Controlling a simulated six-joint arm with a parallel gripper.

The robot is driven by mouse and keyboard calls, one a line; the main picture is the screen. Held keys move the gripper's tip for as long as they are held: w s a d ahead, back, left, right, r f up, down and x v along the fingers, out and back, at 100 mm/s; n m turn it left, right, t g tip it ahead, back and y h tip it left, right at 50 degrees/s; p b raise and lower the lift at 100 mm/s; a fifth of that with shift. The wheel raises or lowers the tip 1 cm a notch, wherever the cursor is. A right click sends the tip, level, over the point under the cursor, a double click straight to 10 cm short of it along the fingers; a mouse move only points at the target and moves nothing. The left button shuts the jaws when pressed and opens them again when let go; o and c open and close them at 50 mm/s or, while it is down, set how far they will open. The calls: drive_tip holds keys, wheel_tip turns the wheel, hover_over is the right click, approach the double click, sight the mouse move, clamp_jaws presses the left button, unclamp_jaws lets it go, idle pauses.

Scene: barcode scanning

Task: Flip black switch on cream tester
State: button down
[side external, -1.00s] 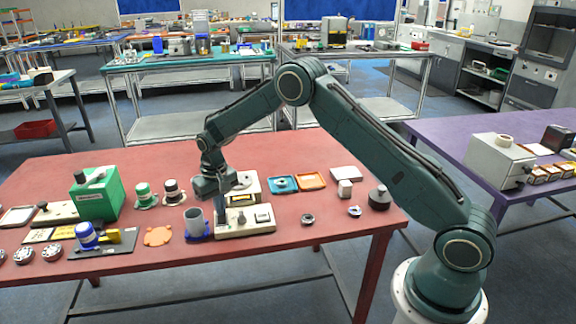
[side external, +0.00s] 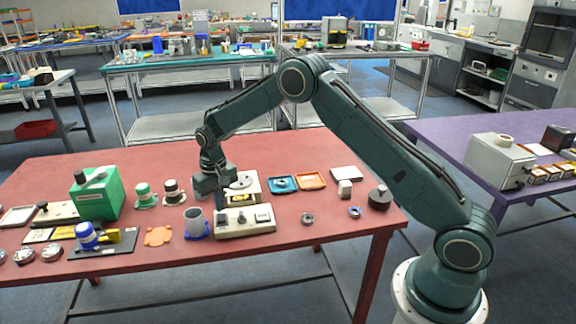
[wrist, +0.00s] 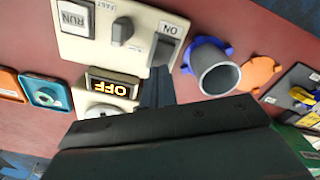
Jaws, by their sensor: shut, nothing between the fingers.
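The cream tester (side external: 262,227) lies on the red table; its panel fills the top of the wrist view (wrist: 142,65). The black switch (wrist: 163,50) sits beside the "ON" label at the panel's right end. An amber display (wrist: 112,87) beside the panel reads "OFF" upside down. My gripper (side external: 219,205) is shut and empty; its fingers (wrist: 158,92) point toward the black switch. I cannot tell whether they touch it.
A grey cup in a blue holder (wrist: 216,75) stands close to the switch end; it also shows in the side view (side external: 196,222). An orange flat piece (side external: 158,236) and a green box (side external: 99,194) are further left. Blue (side external: 282,184) and orange trays (side external: 311,180) lie behind.

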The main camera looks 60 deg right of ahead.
drive_tip(key=shift+r, duration=2.55)
drive_tip(key=shift+r, duration=0.1)
wheel_tip(320, 180, up, 12)
drive_tip(key=t, duration=0.1)
hover_over(222, 215)
drive_tip(key=s, duration=0.7)
drive_tip(key=s+a+r+n+t, duration=0.1)
drive_tip(key=s+r+t, duration=0.1)
drive_tip(key=s+r, duration=0.65)
drive_tip(key=s+n+t, duration=0.2)
drive_tip(key=s, duration=2.1)
drive_tip(key=shift+s+a+t, duration=0.2)
drive_tip(key=shift+a+t, duration=0.05)
drive_tip(key=shift+t, duration=0.05)
